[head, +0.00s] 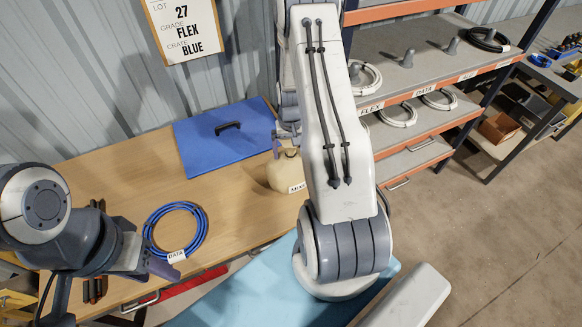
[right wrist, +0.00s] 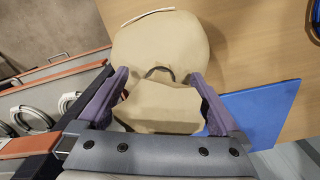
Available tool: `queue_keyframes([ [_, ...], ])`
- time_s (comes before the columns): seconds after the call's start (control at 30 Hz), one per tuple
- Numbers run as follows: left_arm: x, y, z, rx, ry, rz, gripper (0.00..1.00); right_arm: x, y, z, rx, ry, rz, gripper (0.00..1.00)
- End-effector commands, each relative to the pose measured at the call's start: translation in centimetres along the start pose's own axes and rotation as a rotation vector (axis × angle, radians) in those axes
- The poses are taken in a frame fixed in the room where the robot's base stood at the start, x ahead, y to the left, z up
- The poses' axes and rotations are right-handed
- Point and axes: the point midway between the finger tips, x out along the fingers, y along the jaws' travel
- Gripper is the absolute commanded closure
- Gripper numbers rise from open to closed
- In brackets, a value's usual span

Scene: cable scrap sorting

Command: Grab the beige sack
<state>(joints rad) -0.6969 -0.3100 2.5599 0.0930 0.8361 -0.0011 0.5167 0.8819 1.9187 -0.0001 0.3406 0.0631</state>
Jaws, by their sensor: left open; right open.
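The beige sack (head: 279,173) stands on the wooden table, partly hidden behind my right arm in the head view. It carries a white label on its lower front. My right gripper (right wrist: 160,80) is open, with one purple finger on each side of the sack. I cannot tell whether the fingers touch it. My left gripper (head: 158,250) is open and empty at the lower left, near the blue cable coil.
The blue cable coil (head: 148,238) with a DATA tag lies on the table (head: 120,180). A blue panel (head: 200,150) with a black handle lies behind the sack. A shelf rack (head: 400,85) with cable coils stands right. A lot sign (head: 185,30) hangs on the wall.

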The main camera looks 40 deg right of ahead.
Motion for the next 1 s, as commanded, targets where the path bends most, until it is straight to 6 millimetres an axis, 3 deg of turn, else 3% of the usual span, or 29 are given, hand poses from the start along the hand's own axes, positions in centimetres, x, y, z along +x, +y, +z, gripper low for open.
queue_keyframes([
  [0.1, 0.0, 0.0, 0.0, 0.000, 0.000, 0.000, 0.50, 0.0, 0.0, 0.0, 0.000, 0.000, 0.000, 0.04],
  [0.3, 0.0, 0.0, 0.0, 0.000, 0.000, 0.000, 0.50, 0.0, 0.0, 0.0, 0.000, 0.000, 0.000, 0.80],
  [0.37, 0.0, 0.0, 0.0, 0.000, 0.000, 0.000, 0.50, 0.0, 0.0, 0.0, 0.000, 0.000, 0.000, 1.00],
  [0.77, 0.1, 0.0, 0.0, 0.000, 0.000, 0.000, 0.50, -0.4, 0.0, -0.1, 0.000, 0.004, 0.000, 1.00],
  [1.0, 0.8, -0.1, 0.0, -0.001, 0.000, 0.000, 0.50, -1.5, 0.0, -0.2, 0.000, 0.006, 0.000, 1.00],
])
